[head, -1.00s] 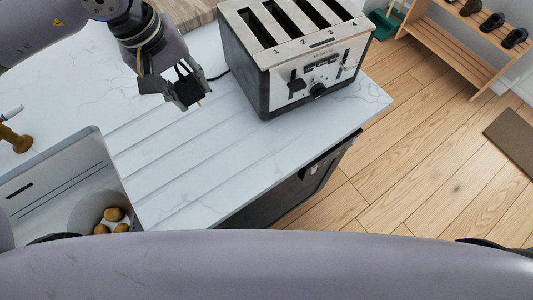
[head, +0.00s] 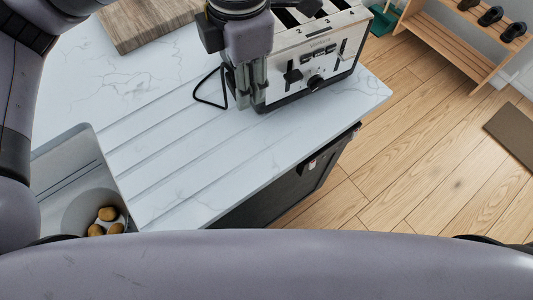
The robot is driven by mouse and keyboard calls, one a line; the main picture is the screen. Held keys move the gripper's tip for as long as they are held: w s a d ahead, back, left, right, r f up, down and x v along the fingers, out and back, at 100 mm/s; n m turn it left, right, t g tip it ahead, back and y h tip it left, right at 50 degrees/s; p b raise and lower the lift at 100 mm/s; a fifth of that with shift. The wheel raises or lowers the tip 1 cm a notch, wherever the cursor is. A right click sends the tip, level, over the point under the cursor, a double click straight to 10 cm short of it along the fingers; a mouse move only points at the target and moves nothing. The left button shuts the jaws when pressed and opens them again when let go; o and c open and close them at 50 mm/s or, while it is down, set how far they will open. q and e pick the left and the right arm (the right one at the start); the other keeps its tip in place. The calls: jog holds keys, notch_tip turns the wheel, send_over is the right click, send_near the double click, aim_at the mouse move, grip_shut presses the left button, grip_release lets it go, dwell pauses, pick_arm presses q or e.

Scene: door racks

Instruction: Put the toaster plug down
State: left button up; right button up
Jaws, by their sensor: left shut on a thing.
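The toaster (head: 322,58) is a steel and black four-slot toaster on the white marble counter, partly hidden behind my left arm. My left gripper (head: 249,102) points down close to the counter, at the toaster's front left. It is shut on the toaster plug, which the fingers hide almost wholly. The black cord (head: 203,98) makes a loop on the left of the gripper. I cannot tell whether the plug touches the counter. My right gripper is not in view.
The grooved counter (head: 190,150) is clear in front of the gripper. A wooden board (head: 150,24) lies behind it. A sink (head: 75,165) with several brown round items (head: 107,214) is at left. The counter's edge drops to the wooden floor (head: 400,150) at right.

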pick_arm(q)
jog(key=s+d+r+n, duration=0.1)
jog(key=s+d+n, duration=0.15)
jog(key=n, duration=0.35)
jog(key=shift+g, duration=0.3)
jog(key=f+p, duration=0.1)
jog(key=f, duration=0.5)
jog(key=f+p, duration=0.1)
jog(key=f, duration=0.5)
jog(key=f+p, duration=0.1)
jog(key=f, duration=0.6)
jog(key=shift+d, duration=0.3)
jog(key=shift+f, duration=0.35)
jog(key=shift+f, duration=0.15)
jog(key=o, duration=1.2)
jog(key=shift+c, duration=0.2)
